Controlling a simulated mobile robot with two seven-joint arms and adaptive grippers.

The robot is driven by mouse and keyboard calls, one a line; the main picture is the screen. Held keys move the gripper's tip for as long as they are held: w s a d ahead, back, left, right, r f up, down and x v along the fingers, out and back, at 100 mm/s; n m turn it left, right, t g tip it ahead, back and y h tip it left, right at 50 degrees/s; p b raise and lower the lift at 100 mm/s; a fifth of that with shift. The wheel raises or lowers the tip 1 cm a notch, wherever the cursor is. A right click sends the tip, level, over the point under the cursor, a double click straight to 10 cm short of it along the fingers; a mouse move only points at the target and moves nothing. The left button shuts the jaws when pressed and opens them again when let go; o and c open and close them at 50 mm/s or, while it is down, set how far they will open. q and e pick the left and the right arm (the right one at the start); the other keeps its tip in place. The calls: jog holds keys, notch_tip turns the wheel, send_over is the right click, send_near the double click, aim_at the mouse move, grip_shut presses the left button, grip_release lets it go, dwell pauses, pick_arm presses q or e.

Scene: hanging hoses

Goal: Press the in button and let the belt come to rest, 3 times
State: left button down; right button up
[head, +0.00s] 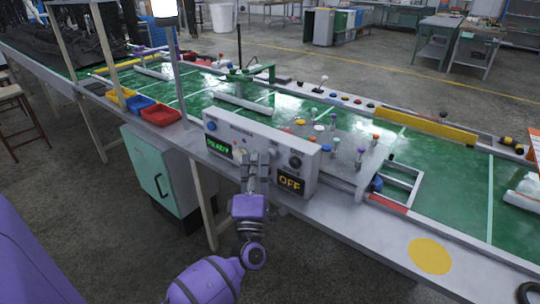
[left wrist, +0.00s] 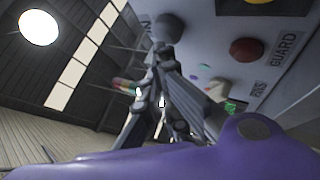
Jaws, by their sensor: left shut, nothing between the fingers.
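A grey control box (head: 245,131) stands at the front edge of the green belt (head: 405,148). It has a blue round button (head: 211,126), a small green-lit display (head: 219,148), a dark round knob (head: 295,161) and a sign reading OFF (head: 290,183). My left gripper (head: 258,158) is shut and empty in front of the box's face, hiding its middle. In the left wrist view its closed fingertips (left wrist: 168,28) are close to the panel; I cannot tell whether they touch. A red button (left wrist: 249,49) is beside the word GUARD. No in button can be made out clearly.
Yellow, blue and red bins (head: 160,116) stand left of the box. A plate with several coloured knobs (head: 338,143) lies behind it. A green-doored cabinet (head: 150,178) is below. A yellow disc (head: 430,256) marks the clear right table edge.

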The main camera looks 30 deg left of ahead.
pick_arm(q)
jog(key=shift+w, duration=0.5)
dwell(0.3)
jog(key=shift+s, duration=0.95)
jog(key=s+p, duration=0.1)
jog(key=s, duration=0.4)
jog(key=shift+a+p, duration=0.2)
jog(key=shift+p, duration=0.1)
jog(key=shift+s, duration=0.1)
dwell(3.8)
